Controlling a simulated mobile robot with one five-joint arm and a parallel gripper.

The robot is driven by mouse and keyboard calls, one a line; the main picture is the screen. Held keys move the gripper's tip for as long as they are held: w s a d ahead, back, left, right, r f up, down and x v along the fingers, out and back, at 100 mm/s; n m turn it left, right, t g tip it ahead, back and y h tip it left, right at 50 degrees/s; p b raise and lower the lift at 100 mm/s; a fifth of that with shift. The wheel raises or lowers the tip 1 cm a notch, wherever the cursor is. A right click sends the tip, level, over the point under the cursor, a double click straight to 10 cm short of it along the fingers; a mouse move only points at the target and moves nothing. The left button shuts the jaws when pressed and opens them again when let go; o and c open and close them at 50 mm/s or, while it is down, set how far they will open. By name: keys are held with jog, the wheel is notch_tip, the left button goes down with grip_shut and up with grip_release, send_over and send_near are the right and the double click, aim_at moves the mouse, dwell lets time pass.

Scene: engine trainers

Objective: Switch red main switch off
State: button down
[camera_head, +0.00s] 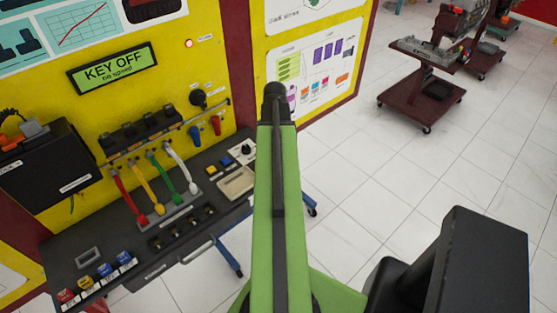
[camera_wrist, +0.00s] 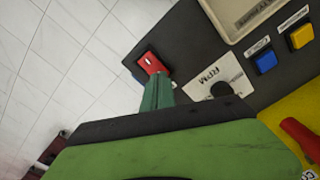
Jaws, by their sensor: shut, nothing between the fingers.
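The red main switch (camera_wrist: 150,62) shows in the wrist view as a red rocker in a dark frame. It sits near the edge of the dark console top (camera_wrist: 200,50). My gripper (camera_wrist: 158,77) is shut and empty, with its green fingertips right by the lower edge of the switch. I cannot tell whether they touch it, and the fingers may cover part of it. Which way the rocker is tipped is unclear. In the head view my green arm stands in front of that part of the console, and the switch and fingertips are hidden.
A black RPM knob (camera_wrist: 221,90) is right of my fingers, with blue (camera_wrist: 265,60) and yellow (camera_wrist: 300,37) buttons beyond. Coloured levers (camera_head: 157,185) stand on the console. The display (camera_head: 113,68) reads KEY OFF. Tiled floor is free at right; a dark red cart (camera_head: 420,90) stands farther back.

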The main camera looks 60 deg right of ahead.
jog(key=shift+f+b, duration=0.75)
jog(key=shift+f, duration=0.05)
jog(key=shift+r, duration=0.1)
notch_tip(320, 180, up, 7)
jog(key=p, duration=0.7)
dwell(0.4)
